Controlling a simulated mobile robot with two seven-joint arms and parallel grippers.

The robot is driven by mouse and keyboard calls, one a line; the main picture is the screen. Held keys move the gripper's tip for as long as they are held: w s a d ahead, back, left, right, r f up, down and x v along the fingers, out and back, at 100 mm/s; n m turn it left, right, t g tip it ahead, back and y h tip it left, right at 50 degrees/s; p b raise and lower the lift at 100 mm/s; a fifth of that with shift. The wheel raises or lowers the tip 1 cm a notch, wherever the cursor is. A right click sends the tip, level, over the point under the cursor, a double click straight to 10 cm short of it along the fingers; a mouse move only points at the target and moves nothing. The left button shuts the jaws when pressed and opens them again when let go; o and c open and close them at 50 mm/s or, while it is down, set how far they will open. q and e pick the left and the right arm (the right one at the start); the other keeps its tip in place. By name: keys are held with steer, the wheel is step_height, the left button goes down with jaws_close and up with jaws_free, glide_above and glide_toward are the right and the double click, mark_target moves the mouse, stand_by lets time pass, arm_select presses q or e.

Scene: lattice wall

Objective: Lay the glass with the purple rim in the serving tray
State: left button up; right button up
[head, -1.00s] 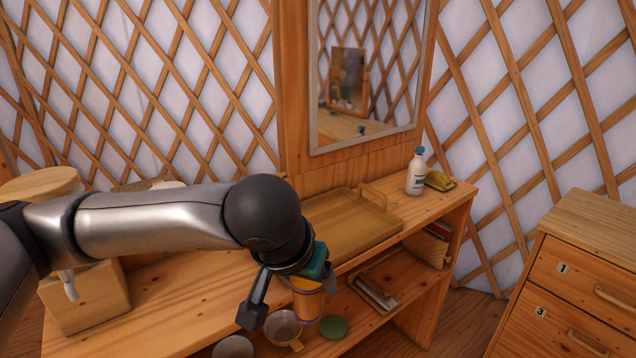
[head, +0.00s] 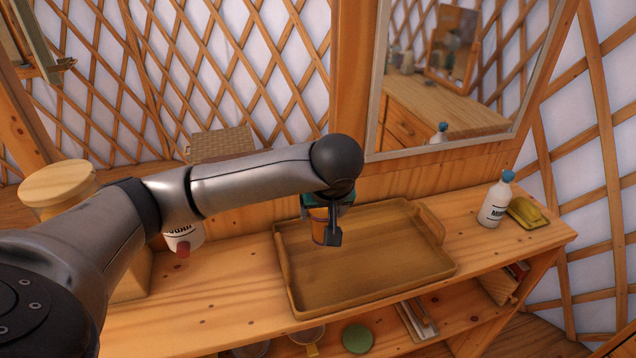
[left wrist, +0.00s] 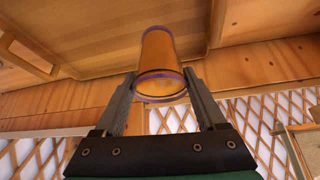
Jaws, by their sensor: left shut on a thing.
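The glass with the purple rim (left wrist: 158,62) is amber, and its rimmed open end faces my palm in the left wrist view. My left gripper (head: 327,232) is shut on it, one finger on each side near the rim. In the head view the glass (head: 319,229) is partly hidden by the gripper and appears over the left back part of the serving tray. The serving tray (head: 385,270) is wooden, with raised sides and a handle at each end. It also shows in the left wrist view (left wrist: 90,30). I cannot tell whether the glass touches it. My right gripper is not in view.
A white bottle with a blue cap (head: 494,202) and a yellow object (head: 527,212) stand right of the tray. A white mug-like container (head: 184,236) is at left, partly behind my arm. A mirror (head: 455,80) rises behind. The tray floor is bare.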

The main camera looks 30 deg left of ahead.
mark_target(322, 233)
arm_select(q)
steer(key=shift+a+f, duration=0.1)
steer(key=shift+a, duration=0.15)
steer(key=shift+d+f+b, duration=0.15)
steer(key=shift+f+b, duration=0.2)
steer(key=shift+s+f, duration=0.1)
steer(key=shift+f, duration=0.15)
steer(key=shift+d+f+b, duration=0.1)
steer(key=shift+f+b, duration=0.25)
steer(key=shift+b, duration=0.1)
step_height(322, 233, down, 3)
steer(key=shift+f+b, duration=0.1)
steer(key=shift+b, duration=1)
steer(key=shift+f, duration=0.35)
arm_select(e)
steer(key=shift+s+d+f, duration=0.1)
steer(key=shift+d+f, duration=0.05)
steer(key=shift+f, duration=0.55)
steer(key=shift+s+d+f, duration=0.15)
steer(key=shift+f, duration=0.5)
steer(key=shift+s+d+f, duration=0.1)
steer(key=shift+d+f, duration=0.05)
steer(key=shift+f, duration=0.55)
arm_select(q)
steer(key=shift+f+b, duration=0.6)
steer(key=shift+b, duration=0.1)
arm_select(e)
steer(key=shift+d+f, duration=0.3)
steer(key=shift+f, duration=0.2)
